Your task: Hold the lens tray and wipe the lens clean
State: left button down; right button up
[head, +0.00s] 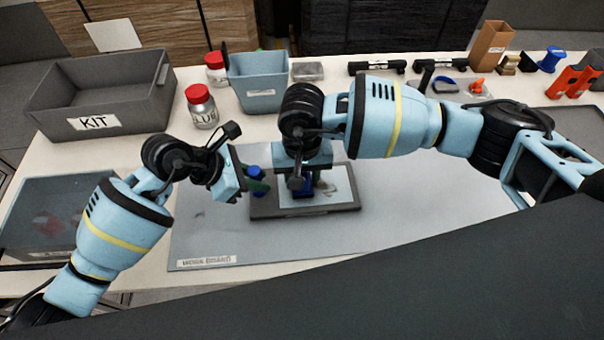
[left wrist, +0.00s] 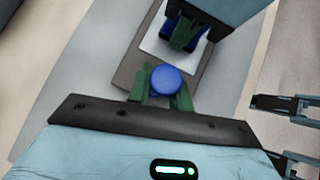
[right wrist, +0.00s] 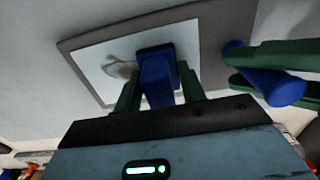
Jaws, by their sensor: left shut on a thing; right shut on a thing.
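The dark grey lens tray (head: 330,209) lies on the grey work mat, with the pale lens (head: 343,184) flat on it. My left gripper (head: 258,182) is shut on the tray's blue knob (left wrist: 166,82) at the tray's left end. My right gripper (head: 301,180) is shut on a blue wiper (right wrist: 158,78) over the lens. The wiper's lower end is at the lens surface; whether it touches I cannot tell. A greyish smudge (right wrist: 122,67) shows on the lens beside the wiper in the right wrist view.
A grey KIT bin (head: 100,95), a blue bin (head: 258,82) and a red-lidded glue jar (head: 201,108) stand behind the mat. A lidded clear box (head: 50,220) is at the left. Tools and red-orange parts (head: 572,84) are at the back right. The mat's front (head: 300,240) is clear.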

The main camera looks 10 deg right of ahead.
aim_at(331, 184)
dwell(0.4)
jog(key=shift+s+d, duration=0.25)
jog(key=shift+d, duration=1.4)
jog(key=shift+s+d, duration=0.2)
jog(key=shift+d, duration=1.45)
jog(key=shift+f, duration=0.1)
jog(key=shift+w+a, duration=0.25)
jog(key=shift+a, duration=1.4)
jog(key=shift+w+a, duration=0.2)
jog(key=shift+a, duration=1.45)
jog(key=shift+d, duration=0.15)
jog(key=shift+s+d, duration=0.25)
jog(key=shift+d, duration=1.35)
jog(key=shift+s+d, duration=0.2)
jog(key=shift+d, duration=1.35)
jog(key=shift+w+a, duration=0.25)
jog(key=shift+a, duration=1.45)
jog(key=shift+w+a, duration=0.2)
jog(key=shift+a, duration=1.45)
